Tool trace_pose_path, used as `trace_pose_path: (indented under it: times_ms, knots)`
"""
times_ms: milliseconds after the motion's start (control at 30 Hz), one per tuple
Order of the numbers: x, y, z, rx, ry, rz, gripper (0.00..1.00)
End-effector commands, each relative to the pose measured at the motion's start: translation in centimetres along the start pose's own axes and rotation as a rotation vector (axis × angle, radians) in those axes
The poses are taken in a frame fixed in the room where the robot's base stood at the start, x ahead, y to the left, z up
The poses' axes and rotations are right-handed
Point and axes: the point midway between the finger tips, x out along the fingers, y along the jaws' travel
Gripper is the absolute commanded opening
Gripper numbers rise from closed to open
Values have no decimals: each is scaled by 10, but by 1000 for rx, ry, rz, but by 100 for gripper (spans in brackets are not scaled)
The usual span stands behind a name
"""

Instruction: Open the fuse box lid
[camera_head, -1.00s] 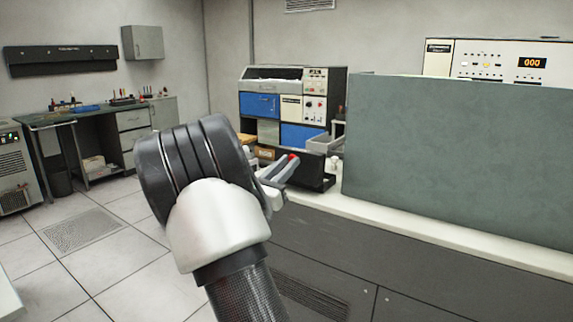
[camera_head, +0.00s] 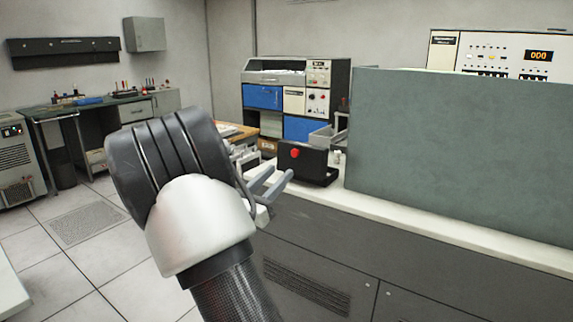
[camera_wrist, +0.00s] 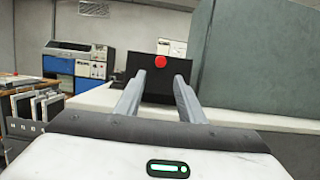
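A black box-like piece with an upright dark panel (camera_head: 313,160) stands on the white counter left of the grey-green partition. A red round knob (camera_head: 294,154) is on the panel's face. I take this for the fuse box, but cannot tell whether its lid is open. In the wrist view, the dark panel (camera_wrist: 150,89) and red knob (camera_wrist: 161,61) face me, straight ahead between and beyond the fingertips. My gripper (camera_head: 280,178) is just left of and in front of the panel. Its two grey fingers (camera_wrist: 159,82) are apart, with nothing between them.
The tall grey-green partition (camera_head: 450,160) blocks the counter's right side. A machine with blue panels (camera_head: 262,96) stands behind the box. A rack of grey panels (camera_wrist: 38,107) is at left in the wrist view. The floor (camera_head: 100,255) at left is clear.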

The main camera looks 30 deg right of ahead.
Motion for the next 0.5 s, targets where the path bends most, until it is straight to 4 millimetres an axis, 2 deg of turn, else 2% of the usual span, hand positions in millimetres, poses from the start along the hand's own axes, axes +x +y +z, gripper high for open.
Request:
trace_pose_path:
  times_ms: [33, 233, 400, 500]
  knots:
    - [-14, 2, 1, -2, 2, 6, 36]
    - [-61, 2, 0, -2, 2, 6, 36]
    - [-89, 0, -1, -2, 2, 2, 36]
    - [-99, 0, -1, -2, 3, 2, 36]
